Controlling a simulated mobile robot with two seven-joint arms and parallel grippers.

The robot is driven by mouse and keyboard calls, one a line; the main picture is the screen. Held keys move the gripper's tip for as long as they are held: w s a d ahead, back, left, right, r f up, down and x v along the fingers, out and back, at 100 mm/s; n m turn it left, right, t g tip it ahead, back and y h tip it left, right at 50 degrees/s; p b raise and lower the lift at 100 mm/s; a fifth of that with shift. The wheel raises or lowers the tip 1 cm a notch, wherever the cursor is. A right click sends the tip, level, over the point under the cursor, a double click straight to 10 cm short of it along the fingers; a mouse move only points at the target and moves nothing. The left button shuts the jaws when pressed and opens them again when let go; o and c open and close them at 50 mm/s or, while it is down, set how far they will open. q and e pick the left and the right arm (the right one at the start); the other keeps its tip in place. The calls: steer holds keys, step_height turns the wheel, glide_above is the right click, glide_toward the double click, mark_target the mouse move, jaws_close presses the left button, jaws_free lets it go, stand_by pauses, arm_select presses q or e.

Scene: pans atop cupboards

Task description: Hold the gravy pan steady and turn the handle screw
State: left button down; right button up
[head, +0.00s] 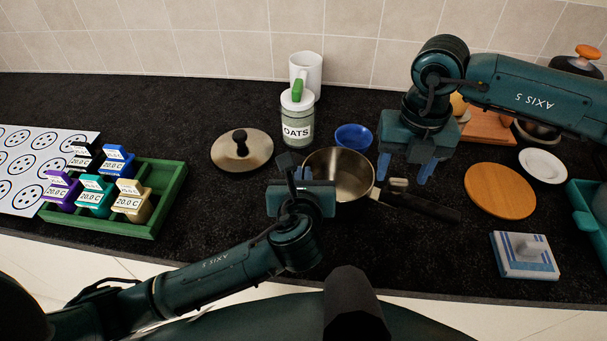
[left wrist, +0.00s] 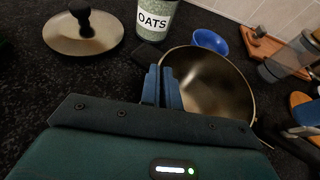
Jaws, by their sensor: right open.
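The gravy pan (head: 343,167) is a steel pan on the dark counter with a long black handle (head: 425,206) reaching right. It also shows in the left wrist view (left wrist: 215,85). A small pale knob-like piece (head: 398,184) sits by the handle's root; I cannot tell for sure that it is the screw. My left gripper (head: 298,176) is at the pan's left rim. Its fingers (left wrist: 161,88) are close together with the rim seemingly between them. My right gripper (head: 405,170) points down, open and empty, its fingers apart just above the handle's root.
A green tray (head: 164,200) is far left. The counter before the handle is clear.

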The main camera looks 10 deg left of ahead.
steer(key=shift+r, duration=2.45)
stand_by(1.2)
step_height(320, 180, up, 4)
steer(key=r, duration=0.1)
step_height(320, 180, down, 12)
steer(key=shift+f, duration=0.1)
stand_by(0.5)
steer(key=shift+c, duration=0.2)
